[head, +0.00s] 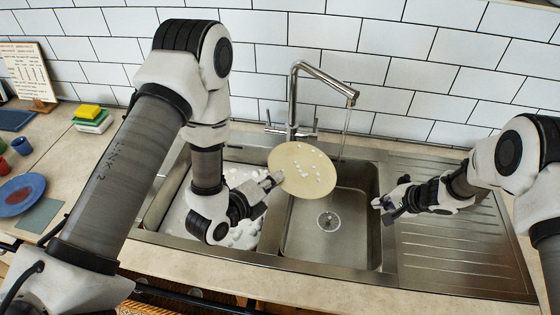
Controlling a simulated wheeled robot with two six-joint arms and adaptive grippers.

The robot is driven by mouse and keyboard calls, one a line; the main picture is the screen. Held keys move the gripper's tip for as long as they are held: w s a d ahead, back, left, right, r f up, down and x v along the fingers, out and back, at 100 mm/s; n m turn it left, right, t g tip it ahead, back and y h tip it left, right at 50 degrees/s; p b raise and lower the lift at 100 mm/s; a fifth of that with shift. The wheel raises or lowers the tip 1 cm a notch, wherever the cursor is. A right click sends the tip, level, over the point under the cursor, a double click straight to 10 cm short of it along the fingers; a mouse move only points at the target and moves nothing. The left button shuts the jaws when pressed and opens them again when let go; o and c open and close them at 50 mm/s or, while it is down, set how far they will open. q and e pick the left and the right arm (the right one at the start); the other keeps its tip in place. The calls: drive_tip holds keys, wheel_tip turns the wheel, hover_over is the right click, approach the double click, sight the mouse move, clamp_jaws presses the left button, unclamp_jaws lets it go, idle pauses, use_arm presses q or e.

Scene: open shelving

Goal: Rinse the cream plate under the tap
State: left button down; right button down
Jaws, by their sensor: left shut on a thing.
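The cream plate (304,172) is tilted up with its face toward me, and white foam patches show on it. My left gripper (274,181) is shut on the plate's left edge and holds it above the sink, near the divider between the basins. The chrome tap (293,95) stands behind the sink with its spout to the right. A thin stream of water (345,135) falls from the spout, just right of the plate; I cannot tell whether it touches the plate. My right gripper (378,207) is over the right basin's right edge, empty, with its fingers apart.
The left basin (160,208) holds white foam. The right basin (330,245) is empty with a drain. A ribbed drainboard (455,250) lies on the right, clear. Sponges (90,115), a blue plate (20,195) and cups (22,146) sit on the left counter.

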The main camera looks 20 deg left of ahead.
sight(310, 162)
use_arm(q)
drive_tip(key=x, duration=0.3)
drive_tip(key=r+x, duration=0.1)
drive_tip(key=x, duration=0.4)
drive_tip(key=shift+w+d+r, duration=0.2)
drive_tip(key=shift+w+r, duration=0.1)
drive_tip(key=shift+w, duration=0.25)
drive_tip(key=b+x, duration=0.1)
drive_tip(key=x, duration=0.2)
drive_tip(key=shift+s+d+r+b, duration=0.1)
drive_tip(key=shift+d+b, duration=0.05)
drive_tip(key=shift+b, duration=0.25)
drive_tip(key=shift+w+d+b, duration=0.3)
drive_tip(key=shift+w, duration=0.5)
use_arm(e)
drive_tip(key=shift+f, duration=0.95)
use_arm(q)
drive_tip(key=shift+s+d, duration=0.1)
drive_tip(key=shift+d, duration=0.1)
drive_tip(key=shift+s+d, duration=0.15)
drive_tip(key=shift+d, duration=0.2)
use_arm(e)
drive_tip(key=shift+f, duration=0.15)
